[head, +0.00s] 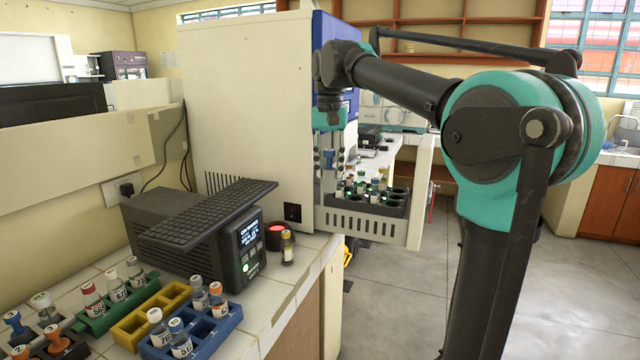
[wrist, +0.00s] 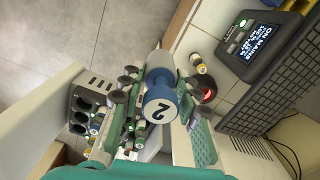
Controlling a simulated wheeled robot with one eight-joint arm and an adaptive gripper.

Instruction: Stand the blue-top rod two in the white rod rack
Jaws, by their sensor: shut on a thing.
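The blue-top rod marked 2 (wrist: 160,106) is between the fingers of my gripper (wrist: 158,112), which is shut on it. In the head view my gripper (head: 330,155) holds the rod (head: 328,160) upright over the left part of a pulled-out white tray (head: 372,228) at the incubator. Dark sockets, some filled with vials and some empty, show in this tray. It also shows in the wrist view (wrist: 92,82), left of the rod. I cannot make out a separate white rod rack for certain. The rod's lower end is hard to see.
The white incubator body (head: 245,110) stands close left of my gripper. On the bench are a dark device with a screen (head: 246,250), a lone vial (head: 287,248), and green (head: 100,322), yellow (head: 130,330) and blue (head: 215,338) racks. Open floor lies right of the tray.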

